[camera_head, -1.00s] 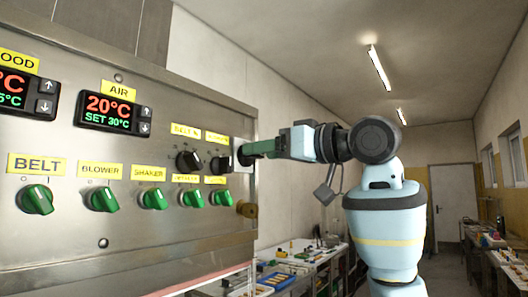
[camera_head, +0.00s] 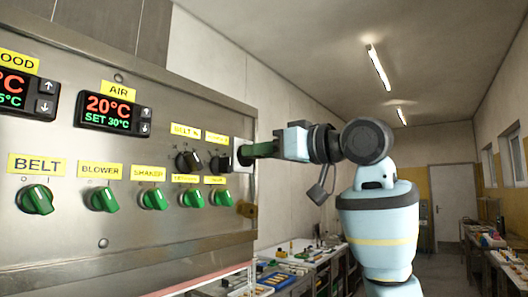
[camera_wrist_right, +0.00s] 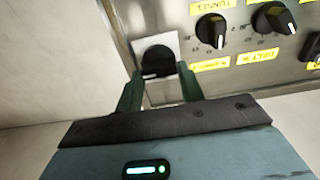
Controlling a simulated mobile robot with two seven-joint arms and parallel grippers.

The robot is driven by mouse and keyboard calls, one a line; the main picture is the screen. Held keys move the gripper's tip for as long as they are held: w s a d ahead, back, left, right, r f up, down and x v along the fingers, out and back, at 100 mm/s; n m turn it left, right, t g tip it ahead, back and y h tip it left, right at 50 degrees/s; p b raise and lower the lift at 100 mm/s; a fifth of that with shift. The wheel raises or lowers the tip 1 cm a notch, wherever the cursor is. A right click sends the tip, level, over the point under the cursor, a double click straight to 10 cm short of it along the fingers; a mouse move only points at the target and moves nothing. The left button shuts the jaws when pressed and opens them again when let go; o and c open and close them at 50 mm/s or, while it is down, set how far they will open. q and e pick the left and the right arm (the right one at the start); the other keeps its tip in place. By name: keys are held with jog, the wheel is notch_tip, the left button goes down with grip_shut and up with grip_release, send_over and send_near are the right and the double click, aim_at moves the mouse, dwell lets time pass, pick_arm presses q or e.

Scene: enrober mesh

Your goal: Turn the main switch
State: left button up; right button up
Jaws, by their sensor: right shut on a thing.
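The main switch is a black knob on a pale square plate at the right end of the steel control panel (camera_head: 130,248). In the right wrist view the black knob (camera_wrist_right: 157,60) sits between the tips of my green fingers. My right gripper (camera_wrist_right: 160,76) is shut on it, one finger at each side. In the head view my right gripper (camera_head: 245,153) reaches the panel's right edge from the right. My left gripper is in neither view.
Two black dials (camera_head: 189,160) sit just left of the switch, with a row of green knobs (camera_head: 154,198) below. A cluttered workbench (camera_head: 290,268) stands behind the panel.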

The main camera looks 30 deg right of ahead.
jog(key=shift+n, duration=0.4)
jog(key=n, duration=1.6)
jog(key=shift+s+a+f+n, duration=0.1)
jog(key=shift+a+f+n, duration=0.15)
jog(key=shift+n, duration=0.45)
jog(key=o, duration=1)
jog(key=v, duration=0.8)
